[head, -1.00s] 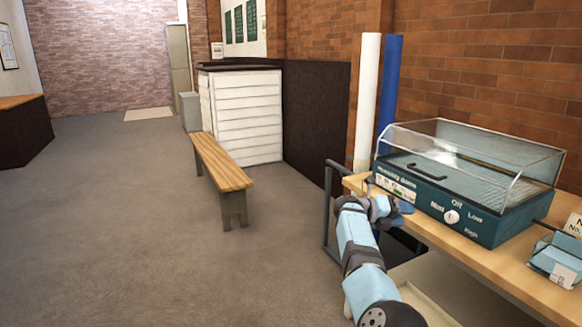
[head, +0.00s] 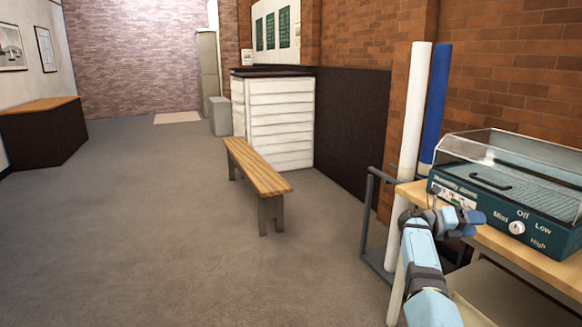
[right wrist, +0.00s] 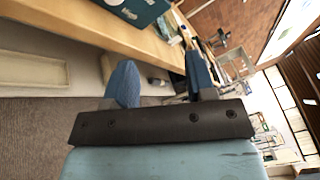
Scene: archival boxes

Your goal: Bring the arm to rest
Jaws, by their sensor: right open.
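My right arm reaches in from the bottom right of the head view. Its gripper (head: 460,222) is beside the front left corner of the wooden table (head: 545,262), just in front of the teal humidity box. In the right wrist view the two blue fingers of the right gripper (right wrist: 160,85) stand apart with nothing between them. The table edge (right wrist: 110,30) runs beyond the fingertips there. My left gripper is not in view.
The teal humidity box (head: 480,205) with a clear lid and a dial sits on the table. White (head: 412,120) and blue (head: 436,110) rolls stand in a grey rack. A wooden bench (head: 255,165) stands mid-room. The floor at left is clear.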

